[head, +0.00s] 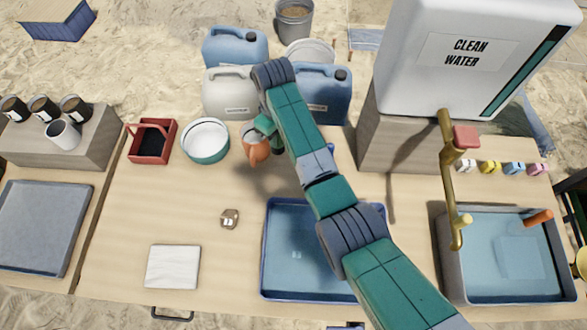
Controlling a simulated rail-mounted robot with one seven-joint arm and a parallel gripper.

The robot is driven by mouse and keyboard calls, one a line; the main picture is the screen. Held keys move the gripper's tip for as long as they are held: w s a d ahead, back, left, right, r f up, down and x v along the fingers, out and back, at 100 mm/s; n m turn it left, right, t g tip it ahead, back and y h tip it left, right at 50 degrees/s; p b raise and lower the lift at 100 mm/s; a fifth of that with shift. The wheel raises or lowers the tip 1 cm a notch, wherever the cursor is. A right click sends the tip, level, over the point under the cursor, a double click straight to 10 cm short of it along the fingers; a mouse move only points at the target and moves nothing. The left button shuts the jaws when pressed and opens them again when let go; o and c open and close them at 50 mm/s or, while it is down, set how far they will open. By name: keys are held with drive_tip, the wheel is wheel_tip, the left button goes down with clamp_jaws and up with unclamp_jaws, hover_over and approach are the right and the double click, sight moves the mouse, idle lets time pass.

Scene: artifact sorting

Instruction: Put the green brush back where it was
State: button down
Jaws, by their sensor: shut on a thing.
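My gripper (258,132) is at the upper middle of the table, partly hidden by my own arm. It appears shut on a small orange-brown jug (256,150), at the jug's upper part. I cannot tell whether the jug touches the table. I cannot make out a green brush for certain. Several small coloured pieces, including a yellow one (488,167), lie in a row at the right, too small to identify.
A white bowl (205,121) and a red carrier (133,145) are left of the jug. A blue-rimmed tray (265,262) is front middle; a grey basin (446,262) is right. The water tank (430,80) stands behind.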

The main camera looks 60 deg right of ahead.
drive_tip(key=s+d+f+b, duration=0.1)
drive_tip(key=s+d+f, duration=0.1)
drive_tip(key=s+d, duration=0.25)
drive_tip(key=f+b, duration=0.1)
drive_tip(key=f, duration=0.2)
drive_tip(key=f+b, duration=0.2)
drive_tip(key=f, duration=0.1)
drive_tip(key=w+f+b, duration=0.1)
drive_tip(key=f, duration=0.3)
drive_tip(key=shift+d+f+b, duration=0.1)
drive_tip(key=shift+d+b, duration=0.05)
drive_tip(key=shift+b, duration=0.15)
drive_tip(key=shift+w, duration=0.1)
drive_tip(key=shift+f, duration=0.15)
drive_tip(key=c, duration=1.1)
unclamp_jaws()
drive_tip(key=shift+c, duration=0.2)
wheel_tip(320, 180, up, 12)
drive_tip(key=p, duration=0.5)
